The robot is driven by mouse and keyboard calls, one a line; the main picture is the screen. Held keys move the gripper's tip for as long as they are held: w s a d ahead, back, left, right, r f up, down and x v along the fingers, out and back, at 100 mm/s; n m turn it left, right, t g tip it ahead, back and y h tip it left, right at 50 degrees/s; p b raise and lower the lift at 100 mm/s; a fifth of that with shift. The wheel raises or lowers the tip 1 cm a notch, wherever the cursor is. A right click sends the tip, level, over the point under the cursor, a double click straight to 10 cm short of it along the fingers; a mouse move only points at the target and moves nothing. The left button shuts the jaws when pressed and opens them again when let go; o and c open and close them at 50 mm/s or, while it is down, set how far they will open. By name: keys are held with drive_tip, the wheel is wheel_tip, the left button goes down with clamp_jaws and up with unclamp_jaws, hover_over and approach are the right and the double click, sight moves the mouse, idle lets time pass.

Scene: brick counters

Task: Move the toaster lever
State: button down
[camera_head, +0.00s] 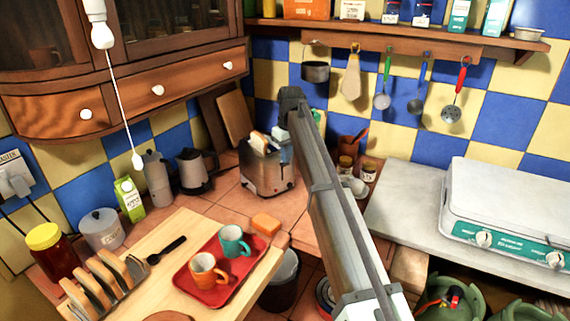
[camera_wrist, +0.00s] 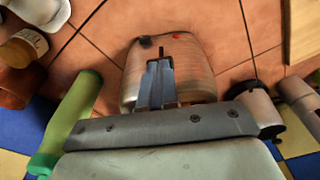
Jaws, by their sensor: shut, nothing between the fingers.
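The metal toaster (camera_head: 268,178) stands on the tiled counter at the back, with bread slices (camera_head: 258,143) in its top. In the wrist view the toaster (camera_wrist: 190,72) lies straight ahead of my gripper (camera_wrist: 159,63). The fingers are together and empty, with their tips over the toaster's near face. A dark vertical slot shows just past the tips, and a black knob (camera_wrist: 145,41) and a red spot (camera_wrist: 176,36) show on the toaster. I cannot tell which part is the lever or whether the fingers touch it. In the head view my arm hides the fingers.
A coffee pot (camera_head: 156,180) and a kettle (camera_head: 193,170) stand left of the toaster. An orange sponge (camera_head: 266,224) lies in front of it. Jars (camera_head: 368,171) stand to its right. A red tray (camera_head: 216,290) with two mugs is nearer. Utensils hang on the wall behind.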

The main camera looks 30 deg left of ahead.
drive_tip(key=shift+f, duration=0.15)
drive_tip(key=d+f, duration=0.1)
drive_tip(key=f, duration=0.2)
drive_tip(key=s+d+f, duration=0.1)
drive_tip(key=f, duration=0.1)
drive_tip(key=shift+s+d, duration=0.1)
drive_tip(key=shift+d, duration=0.25)
idle(0.9)
wheel_tip(320, 180, up, 14)
drive_tip(key=d, duration=0.1)
drive_tip(key=shift+s+d+f, duration=0.15)
drive_tip(key=shift+s, duration=0.15)
drive_tip(key=shift+s+f, duration=0.1)
idle(0.7)
